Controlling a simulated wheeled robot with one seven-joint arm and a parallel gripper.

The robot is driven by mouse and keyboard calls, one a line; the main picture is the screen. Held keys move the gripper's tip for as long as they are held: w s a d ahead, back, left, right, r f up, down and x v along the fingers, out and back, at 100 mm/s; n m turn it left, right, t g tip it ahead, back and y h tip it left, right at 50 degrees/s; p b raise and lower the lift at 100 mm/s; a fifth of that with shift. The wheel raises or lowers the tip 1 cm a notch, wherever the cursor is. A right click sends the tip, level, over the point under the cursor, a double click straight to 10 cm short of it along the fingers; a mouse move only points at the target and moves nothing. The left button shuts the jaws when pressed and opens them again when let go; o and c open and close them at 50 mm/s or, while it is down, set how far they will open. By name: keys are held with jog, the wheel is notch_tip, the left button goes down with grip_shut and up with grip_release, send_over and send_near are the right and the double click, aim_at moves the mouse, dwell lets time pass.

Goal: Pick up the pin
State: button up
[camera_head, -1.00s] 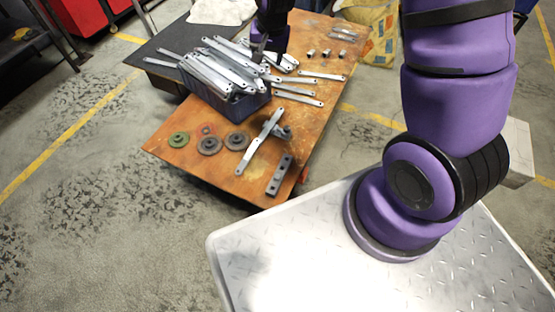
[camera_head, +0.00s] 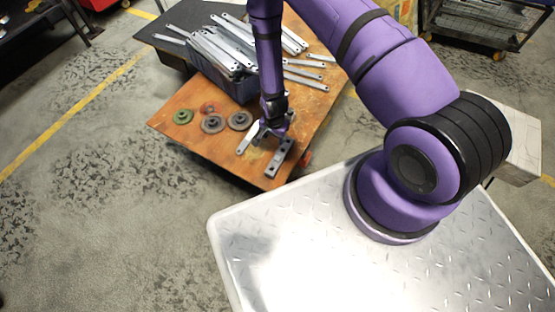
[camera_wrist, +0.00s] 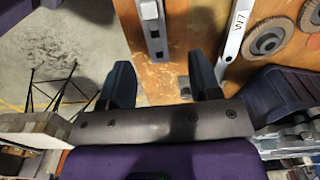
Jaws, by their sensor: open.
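My gripper (camera_head: 270,122) is over the near end of the orange-brown table, beside a dark bar with holes (camera_head: 281,157) and a flat galvanized bracket (camera_head: 247,138). I cannot clearly make out a pin. A small grey piece (camera_wrist: 185,88) shows beside the right finger; I cannot tell what it is. My gripper hides part of this spot in the head view.
A blue-grey bin (camera_head: 236,88) full of long brackets stands on the table (camera_head: 184,98), with loose brackets to its right. Several round discs (camera_head: 212,123) lie left of my gripper. The metal-topped platform (camera_head: 300,240) is bare in front.

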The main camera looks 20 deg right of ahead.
aim_at(276, 159)
jog(key=shift+s+d+f, duration=0.1)
jog(key=shift+s+f, duration=0.2)
jog(key=shift+f, duration=2)
jog(key=shift+s+a+f, duration=0.1)
jog(key=shift+s+f, duration=0.2)
jog(key=shift+f, duration=2.05)
jog(key=shift+s+d+f, duration=0.1)
jog(key=shift+s+f, duration=0.2)
jog(key=shift+f, duration=2)
jog(key=c, duration=1.1)
jog(key=shift+o, duration=0.2)
